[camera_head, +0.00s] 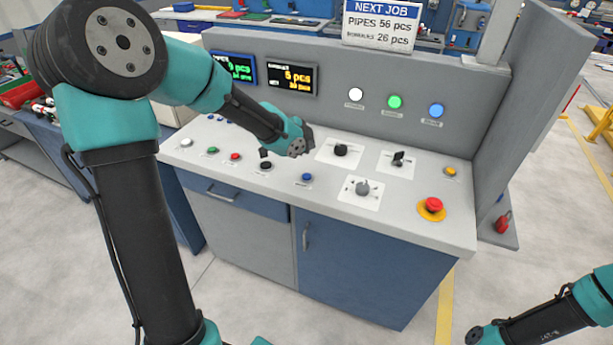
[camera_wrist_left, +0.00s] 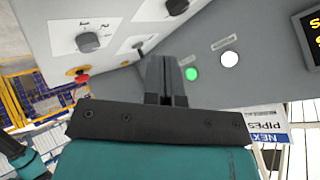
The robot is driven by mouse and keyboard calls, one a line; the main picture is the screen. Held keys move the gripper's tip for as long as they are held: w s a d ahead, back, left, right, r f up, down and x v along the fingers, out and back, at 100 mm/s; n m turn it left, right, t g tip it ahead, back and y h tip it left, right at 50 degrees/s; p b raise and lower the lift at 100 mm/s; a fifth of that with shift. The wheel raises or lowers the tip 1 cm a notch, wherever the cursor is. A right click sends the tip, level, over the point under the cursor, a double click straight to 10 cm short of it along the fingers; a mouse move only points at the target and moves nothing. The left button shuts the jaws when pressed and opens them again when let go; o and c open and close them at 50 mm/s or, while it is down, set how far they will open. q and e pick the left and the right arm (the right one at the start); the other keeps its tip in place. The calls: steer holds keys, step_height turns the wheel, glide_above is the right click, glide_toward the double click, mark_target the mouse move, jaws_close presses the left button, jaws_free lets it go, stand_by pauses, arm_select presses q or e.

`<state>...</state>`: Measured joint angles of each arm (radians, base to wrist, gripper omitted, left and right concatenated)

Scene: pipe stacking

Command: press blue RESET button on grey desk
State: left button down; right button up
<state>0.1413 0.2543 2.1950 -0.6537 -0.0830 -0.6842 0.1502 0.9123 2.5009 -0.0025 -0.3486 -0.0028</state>
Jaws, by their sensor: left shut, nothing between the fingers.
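A small blue button (camera_head: 307,177) with a label too small to read sits near the front of the light grey desk top (camera_head: 335,208). My left gripper (camera_head: 308,134) is above the desk, behind and above that button and apart from it. In the left wrist view its dark fingers (camera_wrist_left: 166,62) are together with nothing between them. That view shows black knobs and panel lights but not the blue desk button. My right arm enters at the lower right, away from the desk, and its gripper is not visible.
A black button (camera_head: 266,166), a red one (camera_head: 235,157) and a green one (camera_head: 211,150) lie left. The upright panel holds white, green and blue lights (camera_head: 436,110) and displays.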

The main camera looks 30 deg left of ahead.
mark_target(308, 177)
arm_select(q)
steer(key=shift+f, duration=0.1)
steer(key=shift+f, duration=4.3)
steer(key=shift+f, duration=0.1)
steer(key=shift+f, duration=0.3)
steer(key=shift+f, duration=0.4)
steer(key=shift+r, duration=0.8)
steer(key=shift+r, duration=2.5)
